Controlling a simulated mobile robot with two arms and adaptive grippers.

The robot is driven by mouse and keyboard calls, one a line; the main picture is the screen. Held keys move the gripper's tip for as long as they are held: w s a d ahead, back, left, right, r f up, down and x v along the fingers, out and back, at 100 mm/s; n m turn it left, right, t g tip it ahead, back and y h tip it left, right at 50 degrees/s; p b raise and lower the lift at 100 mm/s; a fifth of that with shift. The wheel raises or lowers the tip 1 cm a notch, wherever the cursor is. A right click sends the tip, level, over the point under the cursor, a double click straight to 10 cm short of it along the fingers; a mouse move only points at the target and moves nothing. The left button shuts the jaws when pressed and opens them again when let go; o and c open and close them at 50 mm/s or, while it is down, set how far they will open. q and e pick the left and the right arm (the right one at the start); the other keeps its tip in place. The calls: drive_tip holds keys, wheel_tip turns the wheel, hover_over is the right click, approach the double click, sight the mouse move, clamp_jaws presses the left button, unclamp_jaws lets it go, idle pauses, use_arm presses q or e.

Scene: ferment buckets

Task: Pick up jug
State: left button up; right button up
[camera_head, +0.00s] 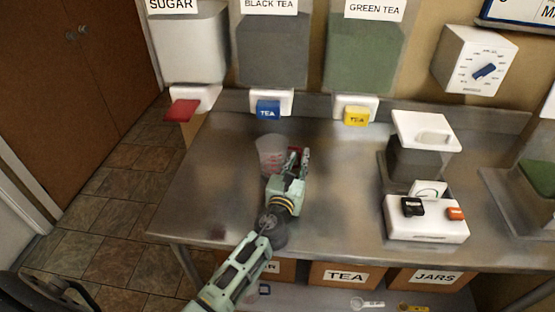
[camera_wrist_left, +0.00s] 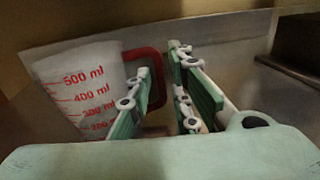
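The jug (camera_head: 270,155) is a clear measuring cup with red markings and a red handle, standing on the metal counter just behind my left gripper (camera_head: 298,156). In the left wrist view the jug (camera_wrist_left: 80,88) is at left, and its red handle (camera_wrist_left: 158,72) shows between the two fingers. My left gripper (camera_wrist_left: 165,108) is open, with a clear gap between its green fingers. I cannot tell whether either finger touches the handle; the near finger hides part of it. My right gripper is not in view.
Sugar (camera_head: 190,48), black tea (camera_head: 272,50) and green tea (camera_head: 365,50) dispensers hang above the counter (camera_head: 330,190). A scale-like white device (camera_head: 427,217) and a lidded grey container (camera_head: 412,160) stand to the right. Boxes (camera_head: 345,274) sit below. The counter between jug and device is clear.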

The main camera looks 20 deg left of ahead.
use_arm(q)
drive_tip(key=shift+w+a+f, duration=0.1)
drive_tip(key=shift+w+a, duration=0.05)
drive_tip(key=shift+w, duration=1.25)
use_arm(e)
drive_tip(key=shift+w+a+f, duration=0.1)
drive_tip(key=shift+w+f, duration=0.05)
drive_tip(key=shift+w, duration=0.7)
use_arm(q)
drive_tip(key=shift+c, duration=0.6)
clamp_jaws()
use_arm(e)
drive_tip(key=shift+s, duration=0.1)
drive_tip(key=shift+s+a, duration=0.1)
